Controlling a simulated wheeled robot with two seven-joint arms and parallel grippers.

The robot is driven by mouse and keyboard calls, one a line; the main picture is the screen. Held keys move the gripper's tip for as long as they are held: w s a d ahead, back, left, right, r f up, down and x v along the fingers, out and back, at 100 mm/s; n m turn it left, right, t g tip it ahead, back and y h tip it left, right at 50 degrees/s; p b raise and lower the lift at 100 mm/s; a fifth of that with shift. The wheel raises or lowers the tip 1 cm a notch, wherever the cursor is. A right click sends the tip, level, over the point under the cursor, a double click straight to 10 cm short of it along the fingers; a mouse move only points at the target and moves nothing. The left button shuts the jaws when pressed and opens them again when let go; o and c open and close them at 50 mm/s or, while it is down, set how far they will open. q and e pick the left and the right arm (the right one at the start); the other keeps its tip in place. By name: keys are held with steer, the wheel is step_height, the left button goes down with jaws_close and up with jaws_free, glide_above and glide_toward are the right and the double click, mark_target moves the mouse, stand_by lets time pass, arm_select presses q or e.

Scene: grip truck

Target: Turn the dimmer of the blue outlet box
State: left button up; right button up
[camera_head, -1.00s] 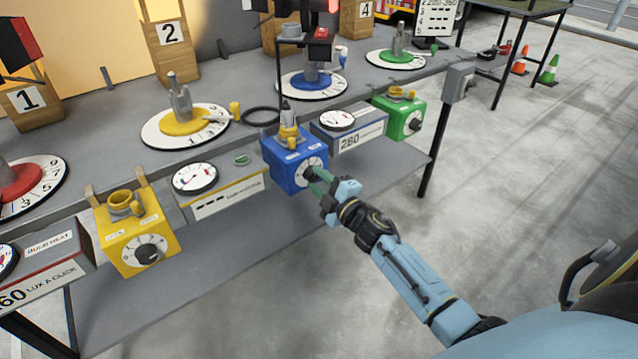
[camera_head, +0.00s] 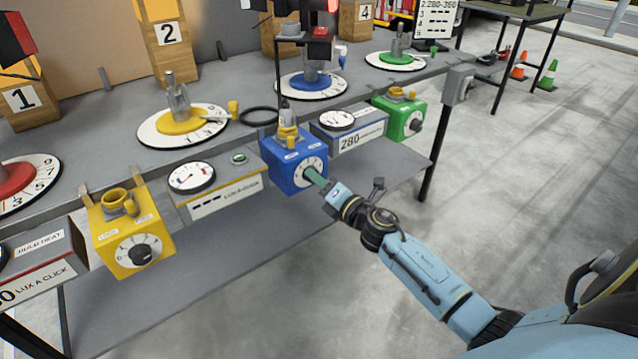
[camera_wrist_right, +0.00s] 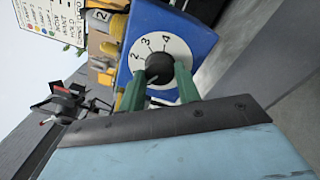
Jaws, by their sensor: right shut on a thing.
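The blue outlet box (camera_head: 283,168) hangs at the front edge of the grey bench, in the middle of the head view. It also fills the upper middle of the right wrist view (camera_wrist_right: 190,27). Its front carries a white dial with numbers and a black dimmer knob (camera_wrist_right: 159,68). My right gripper (camera_head: 313,175) is at the dial, its green fingers on either side of the knob and shut on it; the fingers also show in the right wrist view (camera_wrist_right: 160,88). In the head view the fingers hide most of the knob. My left gripper is not in view.
A yellow box (camera_head: 118,227) with its own knob hangs to the left and a green box (camera_head: 392,122) to the right. Grey meter boxes (camera_head: 362,137) sit between them. A lower shelf (camera_head: 200,270) runs beneath.

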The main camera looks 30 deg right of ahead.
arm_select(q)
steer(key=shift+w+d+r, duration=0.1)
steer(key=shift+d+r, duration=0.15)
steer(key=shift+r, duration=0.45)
arm_select(e)
steer(key=n, duration=0.3)
steer(key=shift+n, duration=0.4)
arm_select(q)
steer(key=shift+b, duration=0.3)
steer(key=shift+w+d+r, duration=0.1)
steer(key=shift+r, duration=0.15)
arm_select(e)
steer(key=shift+n, duration=0.3)
steer(key=o, duration=1)
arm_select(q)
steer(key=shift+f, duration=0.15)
arm_select(e)
steer(key=shift+s, duration=0.15)
